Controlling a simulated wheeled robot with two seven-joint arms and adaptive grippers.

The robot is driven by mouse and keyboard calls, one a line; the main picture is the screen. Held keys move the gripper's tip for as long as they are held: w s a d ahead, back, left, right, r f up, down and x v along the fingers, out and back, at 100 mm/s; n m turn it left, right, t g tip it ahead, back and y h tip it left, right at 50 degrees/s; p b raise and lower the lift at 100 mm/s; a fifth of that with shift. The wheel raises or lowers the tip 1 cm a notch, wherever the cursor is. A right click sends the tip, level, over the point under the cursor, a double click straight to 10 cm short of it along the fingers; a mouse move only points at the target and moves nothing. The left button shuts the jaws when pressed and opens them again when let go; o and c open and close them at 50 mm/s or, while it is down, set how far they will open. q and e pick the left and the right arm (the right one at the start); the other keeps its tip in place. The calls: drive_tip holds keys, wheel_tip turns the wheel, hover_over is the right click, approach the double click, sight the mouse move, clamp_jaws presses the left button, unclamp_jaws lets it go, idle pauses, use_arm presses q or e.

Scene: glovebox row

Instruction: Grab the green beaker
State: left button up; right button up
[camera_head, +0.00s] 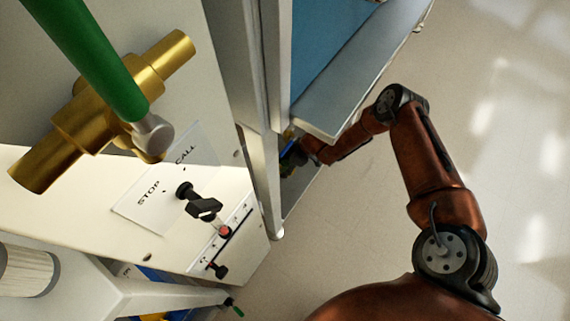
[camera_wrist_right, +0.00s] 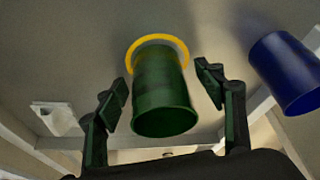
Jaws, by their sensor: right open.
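The green beaker (camera_wrist_right: 163,92) is in the middle of the right wrist view, its far end inside a yellow ring (camera_wrist_right: 133,50). My right gripper (camera_wrist_right: 162,88) is open, with one finger on each side of the beaker. Gaps show between both fingers and its wall. In the head view my right arm reaches in beside a grey upright, and its gripper (camera_head: 291,156) is small, dark and partly hidden there. I cannot make out the green beaker in the head view. My left gripper is not in view.
A blue beaker (camera_wrist_right: 287,73) stands to the right of the green one. A white fitting (camera_wrist_right: 56,117) is at the left. In the head view, a grey upright (camera_head: 262,150) and a ledge (camera_head: 345,75) border my right arm. A panel marked STOP and CALL (camera_head: 165,185) is left.

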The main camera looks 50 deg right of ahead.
drive_tip(key=c, duration=1.1)
drive_tip(key=shift+r, duration=0.15)
